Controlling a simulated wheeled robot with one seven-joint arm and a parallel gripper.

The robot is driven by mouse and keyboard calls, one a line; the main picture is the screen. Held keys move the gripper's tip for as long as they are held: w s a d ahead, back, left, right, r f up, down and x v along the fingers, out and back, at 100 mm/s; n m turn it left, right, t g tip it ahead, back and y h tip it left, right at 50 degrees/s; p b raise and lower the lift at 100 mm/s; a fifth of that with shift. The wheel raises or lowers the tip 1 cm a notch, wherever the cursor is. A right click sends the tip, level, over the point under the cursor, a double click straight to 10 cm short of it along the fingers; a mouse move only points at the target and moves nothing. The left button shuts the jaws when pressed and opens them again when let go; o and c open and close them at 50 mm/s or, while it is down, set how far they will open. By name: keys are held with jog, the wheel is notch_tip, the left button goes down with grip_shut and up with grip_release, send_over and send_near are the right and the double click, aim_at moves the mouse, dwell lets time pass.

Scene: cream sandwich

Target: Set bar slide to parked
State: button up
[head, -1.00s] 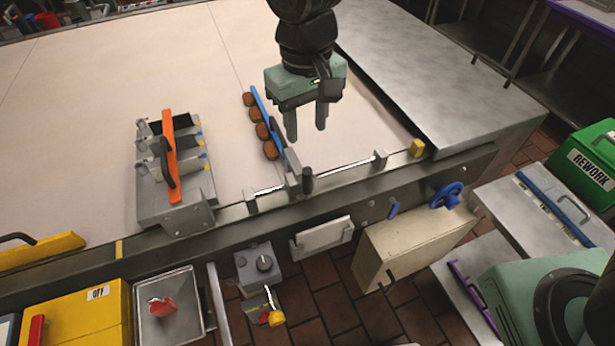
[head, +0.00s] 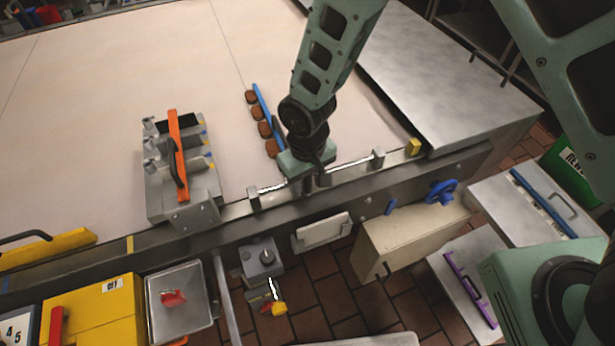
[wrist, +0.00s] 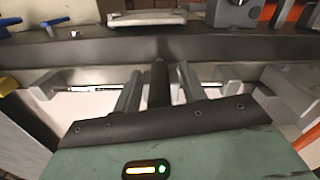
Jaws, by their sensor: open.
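The bar slide is a blue bar (head: 262,104) on the pale conveyor top, with several brown pieces along its left side. Its near end and carriage are mostly hidden behind my arm in the head view. A thin metal rail (head: 350,166) runs along the conveyor's near edge between two grey blocks. In the wrist view the slide's dark upright handle (wrist: 159,85) stands between my fingers. My gripper (head: 314,182) is down at the rail, open, with a finger on either side of the handle. Whether a finger touches it I cannot tell.
A grey fixture (head: 182,185) with an orange bar stands left of the slide. A yellow block (head: 413,147) sits beyond the rail's right end. A steel cover (head: 450,85) lies at right. A cream box (head: 408,238) and blue handwheel (head: 443,192) are on the front.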

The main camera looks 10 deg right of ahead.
jog(key=shift+f, duration=0.1)
grip_shut()
jog(key=w+d, duration=0.2)
jog(key=d, duration=0.6)
jog(key=w+d+b, duration=0.1)
jog(key=w+d, duration=0.1)
jog(key=d, duration=0.7)
jog(key=shift+w, duration=0.4)
grip_release()
jog(key=shift+d, duration=0.1)
